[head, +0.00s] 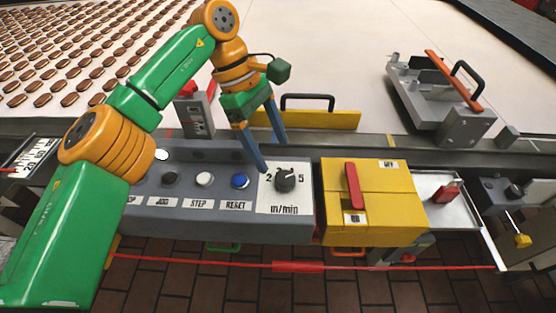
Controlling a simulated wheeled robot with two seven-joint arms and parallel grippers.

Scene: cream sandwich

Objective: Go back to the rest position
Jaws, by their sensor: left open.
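My left arm, green and orange, comes in from the left and bends over the control panel (250,220). My left gripper (273,155) has two blue fingers pointing down, spread apart with nothing between them. One fingertip is just left of the black m/min dial (285,178) and above the blue RESET button (240,181); I cannot tell if it touches the panel. The other finger is farther back, near the yellow bar. My right gripper is not in view.
A yellow box (385,210) with a red lever (353,186) stands right of the panel. A grey clamp device (440,95) with an orange bar sits behind it. Rows of biscuits (70,98) lie on the white belt. A red cord (190,263) runs along the front.

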